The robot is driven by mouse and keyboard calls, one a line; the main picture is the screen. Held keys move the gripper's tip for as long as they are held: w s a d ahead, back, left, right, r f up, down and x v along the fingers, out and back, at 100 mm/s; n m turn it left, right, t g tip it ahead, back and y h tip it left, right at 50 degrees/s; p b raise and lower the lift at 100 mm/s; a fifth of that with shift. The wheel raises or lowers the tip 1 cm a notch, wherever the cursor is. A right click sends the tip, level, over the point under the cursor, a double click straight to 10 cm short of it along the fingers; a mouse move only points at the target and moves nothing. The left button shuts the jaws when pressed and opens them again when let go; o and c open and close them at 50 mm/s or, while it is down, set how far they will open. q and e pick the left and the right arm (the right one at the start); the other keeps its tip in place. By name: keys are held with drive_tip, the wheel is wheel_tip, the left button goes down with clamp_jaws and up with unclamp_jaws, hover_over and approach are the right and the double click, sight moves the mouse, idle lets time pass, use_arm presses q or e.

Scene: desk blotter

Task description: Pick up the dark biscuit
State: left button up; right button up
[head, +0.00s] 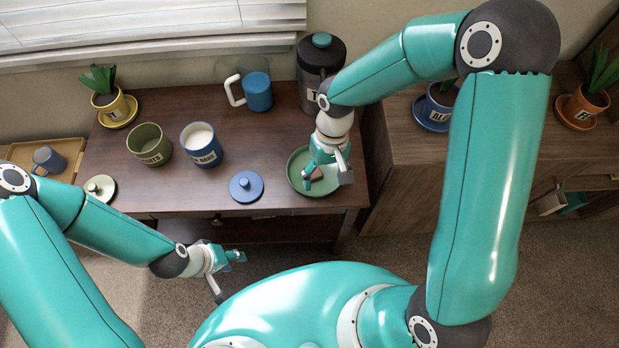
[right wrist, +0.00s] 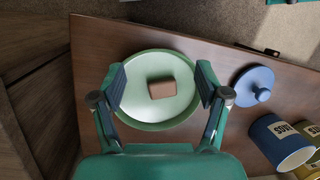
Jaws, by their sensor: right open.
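The dark biscuit (right wrist: 161,88) is a small brown block lying on a round pale green plate (right wrist: 135,98). In the head view the biscuit (head: 317,174) shows partly, between the fingers of my right gripper, on the green plate (head: 294,170). My right gripper (head: 328,180) is open above the plate and points down. In the right wrist view its fingers (right wrist: 161,84) stand to either side of the biscuit with a clear gap on both sides. My left gripper (head: 230,275) is open and empty in front of the table, away from the plate.
A blue lid (head: 246,187) lies left of the plate. A blue cup (head: 201,146), a green cup (head: 150,145), a pale lid (head: 100,188) and a blue mug (head: 257,92) stand on the dark table. A dark canister (head: 313,62) stands behind my right gripper.

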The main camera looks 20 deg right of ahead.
drive_tip(key=w+r+n+t+h+b, duration=0.15)
drive_tip(key=w+r, duration=0.35)
drive_tip(key=r, duration=0.6)
drive_tip(key=b, duration=0.2)
hover_over(313, 175)
drive_tip(key=shift+m+t, duration=0.25)
drive_tip(key=shift+t, duration=0.2)
drive_tip(key=f, duration=1)
drive_tip(key=shift+w+d+f, duration=0.2)
drive_tip(key=shift+d+f, duration=0.05)
drive_tip(key=shift+w+a+f, duration=0.1)
drive_tip(key=shift+a+f, duration=0.05)
drive_tip(key=shift+f, duration=2.8)
use_arm(q)
wheel_tip(313, 175, down, 5)
drive_tip(key=shift+r, duration=0.15)
use_arm(e)
drive_tip(key=c, duration=0.9)
